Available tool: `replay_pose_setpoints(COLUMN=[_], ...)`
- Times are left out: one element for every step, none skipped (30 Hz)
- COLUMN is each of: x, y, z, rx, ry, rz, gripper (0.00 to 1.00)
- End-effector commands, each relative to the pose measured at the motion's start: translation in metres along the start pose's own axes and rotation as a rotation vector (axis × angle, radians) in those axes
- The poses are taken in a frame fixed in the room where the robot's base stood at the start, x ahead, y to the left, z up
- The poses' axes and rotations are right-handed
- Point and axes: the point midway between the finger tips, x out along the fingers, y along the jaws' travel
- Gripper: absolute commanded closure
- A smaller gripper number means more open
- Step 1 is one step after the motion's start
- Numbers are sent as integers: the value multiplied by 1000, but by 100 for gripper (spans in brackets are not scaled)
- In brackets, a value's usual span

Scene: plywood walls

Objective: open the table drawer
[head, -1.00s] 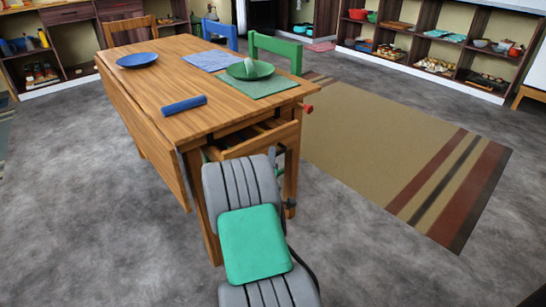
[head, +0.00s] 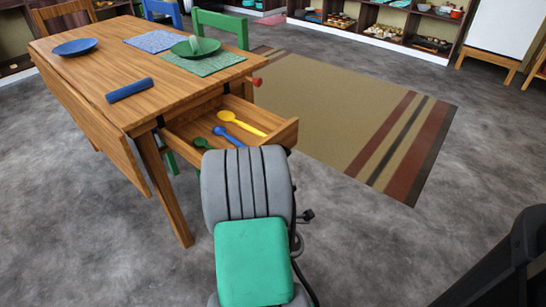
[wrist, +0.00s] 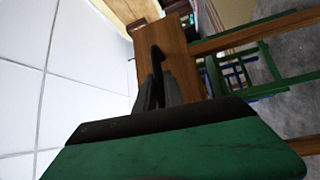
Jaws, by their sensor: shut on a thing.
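The wooden table drawer (head: 272,134) is pulled well out from the table (head: 150,78) in the head view. A yellow spoon (head: 243,123), a blue spoon (head: 228,136) and a green spoon (head: 202,143) lie in it. In the wrist view, my gripper (wrist: 157,88) is shut on the dark drawer handle (wrist: 157,55), against the brown drawer front (wrist: 180,50). In the head view my grey and green arm hides the gripper, the handle and part of the drawer front.
On the tabletop are a blue plate (head: 75,47), a blue cylinder (head: 129,89) and a green plate (head: 195,47). A green chair (head: 222,24) stands behind the table. A striped rug (head: 340,105) lies to the right. The grey floor around the table's near end is clear.

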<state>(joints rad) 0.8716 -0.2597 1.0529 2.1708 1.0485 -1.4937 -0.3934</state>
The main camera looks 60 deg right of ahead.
Motion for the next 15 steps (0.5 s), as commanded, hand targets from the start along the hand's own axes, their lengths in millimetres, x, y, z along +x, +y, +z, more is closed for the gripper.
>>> replay_pose_setpoints(x=[-2, -3, -3, -4, -4, -4, -4, -5, -5, -5, -5, -5, -5, -5, -5], y=[0, 0, 0, 0, 0, 0, 0, 0, 0, 0, 0, 0, 0, 0, -1], z=[1, 1, 1, 2, 2, 2, 2, 3, 3, 3, 4, 4, 4, 4, 4], rx=[1, 1, 1, 0, 0, 0, 0, 0, -1, -1, -1, -1, -1, -1, -2], ry=[1, 2, 2, 2, 2, 2, 1, 1, 0, -1, -2, -2, -3, -4, -4], rz=[-3, -3, -3, -3, -3, -3, -3, -4, -4, -4, -4, -4, -5, -5, -5], gripper=[100, 100, 100, 100, 100, 100, 100, 100, 100, 100, 100, 100, 100, 100, 86])
